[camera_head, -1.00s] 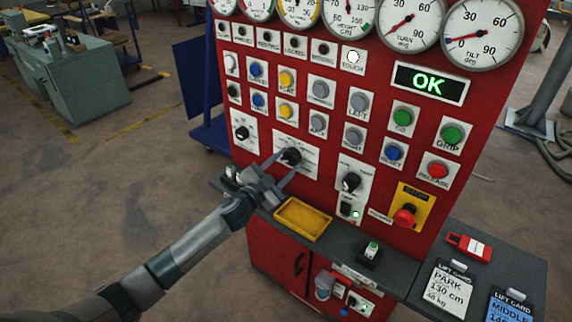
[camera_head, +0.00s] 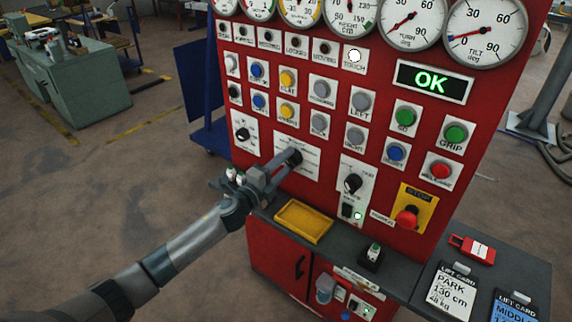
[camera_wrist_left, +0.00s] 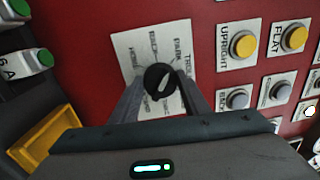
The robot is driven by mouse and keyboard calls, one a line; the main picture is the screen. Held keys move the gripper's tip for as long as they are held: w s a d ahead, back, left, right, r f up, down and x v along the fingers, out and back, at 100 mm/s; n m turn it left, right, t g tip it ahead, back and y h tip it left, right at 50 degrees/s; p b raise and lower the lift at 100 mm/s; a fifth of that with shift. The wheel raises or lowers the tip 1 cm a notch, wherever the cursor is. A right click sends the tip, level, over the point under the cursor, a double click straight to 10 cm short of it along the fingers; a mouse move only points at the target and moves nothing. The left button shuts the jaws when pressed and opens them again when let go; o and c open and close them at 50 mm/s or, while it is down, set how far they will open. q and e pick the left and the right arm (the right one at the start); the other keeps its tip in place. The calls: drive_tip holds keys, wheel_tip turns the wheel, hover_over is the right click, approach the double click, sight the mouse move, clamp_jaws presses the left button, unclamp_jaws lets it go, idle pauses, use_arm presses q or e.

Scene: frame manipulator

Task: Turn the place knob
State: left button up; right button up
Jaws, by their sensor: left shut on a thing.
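The place knob (camera_head: 295,156) is a round black knob on a white label plate on the red panel. In the left wrist view the knob (camera_wrist_left: 158,78) sits between the two fingers, with a pale pointer mark slanting toward the upper right. Words ring it on the plate (camera_wrist_left: 137,48), PARK and BACK among them. My left gripper (camera_head: 284,164) reaches up from the lower left and is shut on the knob. The gripper (camera_wrist_left: 162,90) hides the plate's lower part in the wrist view. My right gripper is not in view.
Other black knobs (camera_head: 352,184) and push buttons (camera_head: 396,152) surround it. A red stop button (camera_head: 406,216) is at the lower right. A yellow tray (camera_head: 303,221) lies on the ledge below the gripper. A display (camera_head: 431,82) reads OK.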

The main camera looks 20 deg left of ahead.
use_arm(q)
drive_tip(key=shift+m, duration=1.1)
drive_tip(key=o, duration=1)
drive_tip(key=shift+o, duration=0.2)
drive_tip(key=shift+s, duration=0.15)
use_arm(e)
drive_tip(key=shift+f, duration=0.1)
use_arm(q)
drive_tip(key=r+b+v, duration=0.1)
drive_tip(key=b+v, duration=0.3)
drive_tip(key=v, duration=1.3)
drive_tip(key=shift+a+f, duration=0.2)
drive_tip(key=shift+f, duration=0.3)
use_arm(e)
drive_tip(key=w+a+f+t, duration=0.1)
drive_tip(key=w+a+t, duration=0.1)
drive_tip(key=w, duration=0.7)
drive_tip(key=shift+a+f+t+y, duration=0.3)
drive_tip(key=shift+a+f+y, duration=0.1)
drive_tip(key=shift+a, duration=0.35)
